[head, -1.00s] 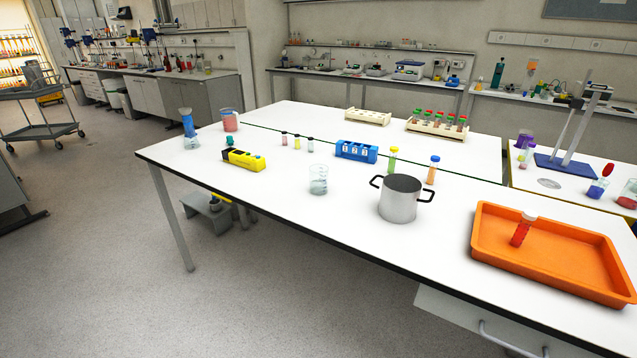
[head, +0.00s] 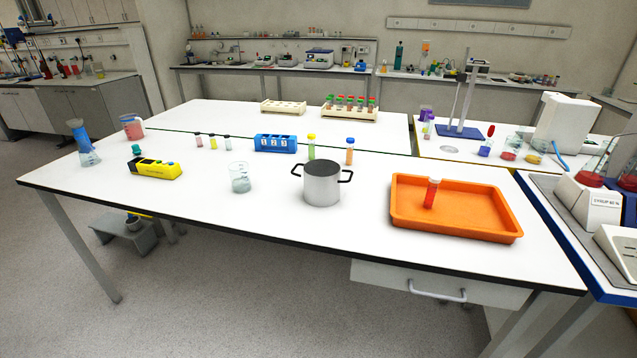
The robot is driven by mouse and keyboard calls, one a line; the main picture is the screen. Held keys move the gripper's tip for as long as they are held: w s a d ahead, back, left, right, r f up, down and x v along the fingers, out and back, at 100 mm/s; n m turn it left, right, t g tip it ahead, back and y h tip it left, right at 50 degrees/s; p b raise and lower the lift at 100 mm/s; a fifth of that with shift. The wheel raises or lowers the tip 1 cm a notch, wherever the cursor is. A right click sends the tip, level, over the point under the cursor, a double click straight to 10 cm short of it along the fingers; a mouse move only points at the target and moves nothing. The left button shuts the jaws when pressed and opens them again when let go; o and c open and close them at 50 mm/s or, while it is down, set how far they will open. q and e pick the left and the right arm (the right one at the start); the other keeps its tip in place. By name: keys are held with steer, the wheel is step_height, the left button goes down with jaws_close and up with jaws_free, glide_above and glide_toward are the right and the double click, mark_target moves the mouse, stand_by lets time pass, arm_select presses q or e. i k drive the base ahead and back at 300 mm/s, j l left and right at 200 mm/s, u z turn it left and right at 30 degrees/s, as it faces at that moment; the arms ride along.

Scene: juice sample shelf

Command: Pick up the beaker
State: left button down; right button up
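A clear glass beaker (head: 241,178) stands upright on the white table (head: 200,213), left of the metal pot, with a little pale content at its bottom. Another beaker (head: 132,127), holding pink-red liquid, stands at the table's far left. Neither of my grippers is in the head view, and nothing is held in sight.
A grey pot (head: 322,184) with black handles stands right of the clear beaker. An orange tray (head: 455,225) holds a red-filled tube (head: 431,193). A yellow device (head: 155,169), a blue numbered block (head: 276,143) and capped tubes (head: 311,146) stand around. The table's front left is clear.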

mark_target(239, 173)
steer(key=i+j+z, duration=0.15)
steer(key=j, duration=0.25)
steer(key=i+j+z, duration=0.1)
steer(key=j, duration=0.35)
steer(key=i+j+z, duration=0.15)
steer(key=j, duration=0.3)
steer(key=j+z, duration=0.1)
steer(key=j, duration=0.3)
steer(key=i, duration=0.05)
